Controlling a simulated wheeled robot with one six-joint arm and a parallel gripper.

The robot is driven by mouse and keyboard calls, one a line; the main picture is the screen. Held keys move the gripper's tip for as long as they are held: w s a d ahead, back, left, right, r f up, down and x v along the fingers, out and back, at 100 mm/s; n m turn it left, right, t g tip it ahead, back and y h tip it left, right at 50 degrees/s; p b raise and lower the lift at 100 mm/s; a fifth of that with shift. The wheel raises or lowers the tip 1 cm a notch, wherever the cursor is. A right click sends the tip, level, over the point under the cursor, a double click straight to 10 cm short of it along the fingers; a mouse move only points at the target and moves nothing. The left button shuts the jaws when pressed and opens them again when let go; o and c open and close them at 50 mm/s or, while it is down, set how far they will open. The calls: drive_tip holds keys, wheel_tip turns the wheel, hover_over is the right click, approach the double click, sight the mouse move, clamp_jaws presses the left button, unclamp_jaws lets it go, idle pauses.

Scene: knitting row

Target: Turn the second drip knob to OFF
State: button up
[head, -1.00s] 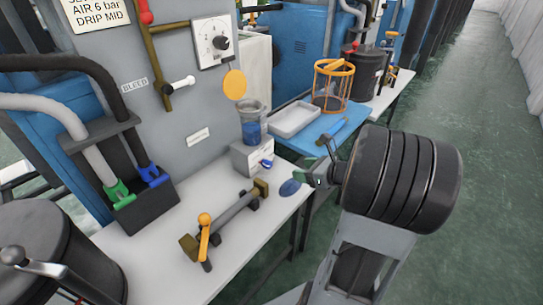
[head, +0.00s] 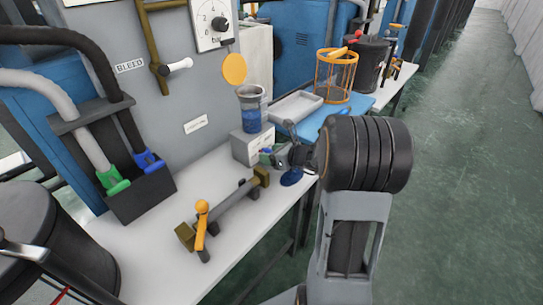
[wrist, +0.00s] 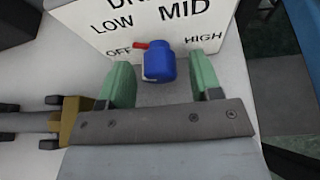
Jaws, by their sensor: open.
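The second drip knob (wrist: 160,64) is blue with a red pointer and sits on the front of a pale box (head: 246,150). In the wrist view its label plate (wrist: 110,18) reads LOW, MID, OFF and HIGH. The red pointer (wrist: 141,45) points left, close to the word OFF. My gripper (wrist: 163,72) is open, with one green finger on each side of the knob and a visible gap on both sides. In the head view my gripper (head: 272,156) is at the box front and largely hides the knob.
A jar of blue liquid (head: 252,112) stands on the box. A pipe with an orange-handled valve (head: 201,220) lies left on the white bench (head: 150,248). A blue oval thing (head: 291,177) is near the bench edge. A white tray (head: 297,106) and orange basket (head: 335,78) stand behind.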

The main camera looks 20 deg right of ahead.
drive_tip(key=shift+w+a, duration=0.1)
drive_tip(key=c, duration=0.9)
drive_tip(key=shift+f, duration=0.1)
drive_tip(key=shift+b, duration=0.4)
drive_tip(key=shift+f+n+h+b, duration=0.2)
drive_tip(key=shift+n+h+b, duration=0.25)
drive_tip(key=shift+b, duration=0.5)
drive_tip(key=n+b, duration=0.1)
drive_tip(key=b, duration=0.2)
drive_tip(key=shift+n+t+h, duration=0.25)
drive_tip(key=shift+t+h, duration=0.05)
drive_tip(key=shift+h, duration=0.05)
drive_tip(key=n+b, duration=0.1)
drive_tip(key=b, duration=0.2)
drive_tip(key=shift+a+t+h, duration=0.1)
drive_tip(key=shift+t+h, duration=0.2)
drive_tip(key=shift+h, duration=0.1)
drive_tip(key=shift+r+n+b, duration=0.1)
drive_tip(key=shift+n+b, duration=0.2)
drive_tip(key=shift+b, duration=0.25)
drive_tip(key=shift+r, duration=0.15)
